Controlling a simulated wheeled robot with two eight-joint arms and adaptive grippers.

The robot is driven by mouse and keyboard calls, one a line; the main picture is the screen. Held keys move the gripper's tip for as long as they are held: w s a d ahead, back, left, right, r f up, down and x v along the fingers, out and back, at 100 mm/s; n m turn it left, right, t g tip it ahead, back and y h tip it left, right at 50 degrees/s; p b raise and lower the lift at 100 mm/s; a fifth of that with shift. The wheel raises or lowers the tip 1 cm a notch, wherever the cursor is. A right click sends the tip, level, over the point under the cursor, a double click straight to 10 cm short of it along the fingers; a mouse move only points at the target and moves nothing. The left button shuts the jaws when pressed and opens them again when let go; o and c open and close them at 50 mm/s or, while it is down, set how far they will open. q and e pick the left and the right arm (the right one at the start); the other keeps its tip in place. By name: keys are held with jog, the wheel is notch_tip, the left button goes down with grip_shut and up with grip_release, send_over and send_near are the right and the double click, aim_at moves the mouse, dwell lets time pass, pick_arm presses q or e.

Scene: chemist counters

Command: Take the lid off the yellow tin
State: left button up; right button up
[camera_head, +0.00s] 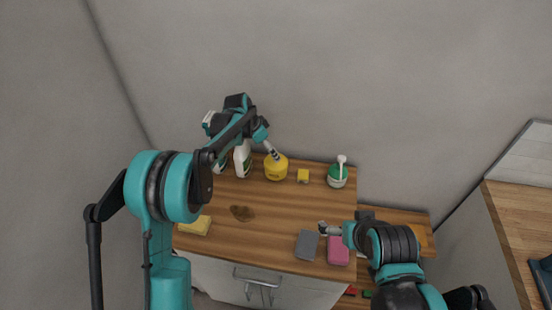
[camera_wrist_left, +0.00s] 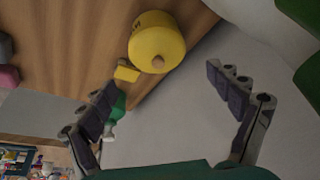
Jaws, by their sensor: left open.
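The yellow tin (camera_head: 276,172) stands near the back edge of the wooden counter. My left gripper (camera_head: 271,150) is just above and behind the tin. In the left wrist view its fingers (camera_wrist_left: 160,85) are spread wide with nothing between them, and the tin lies beyond their tips. My right gripper (camera_head: 324,229) is over the front right of the counter by the grey block; its fingers are too small to judge.
A small yellow block (camera_head: 303,175) and a green and white bottle (camera_head: 338,175) stand right of the tin. White bottles (camera_head: 243,160) stand left of it. A grey block (camera_head: 307,245), pink block (camera_head: 338,250) and yellow sponge (camera_head: 196,225) lie in front.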

aim_at(274, 162)
pick_arm(q)
jog(key=b+x, duration=0.1)
jog(key=x, duration=0.5)
jog(key=shift+d+f+b, duration=0.2)
jog(key=shift+d+b, duration=0.05)
jog(key=shift+b, duration=0.05)
jog(key=shift+s+r, duration=0.1)
jog(key=shift+c, duration=0.9)
jog(key=c, duration=1)
jog(key=shift+s, duration=0.1)
jog(key=c, duration=0.4)
jog(key=shift+o, duration=0.2)
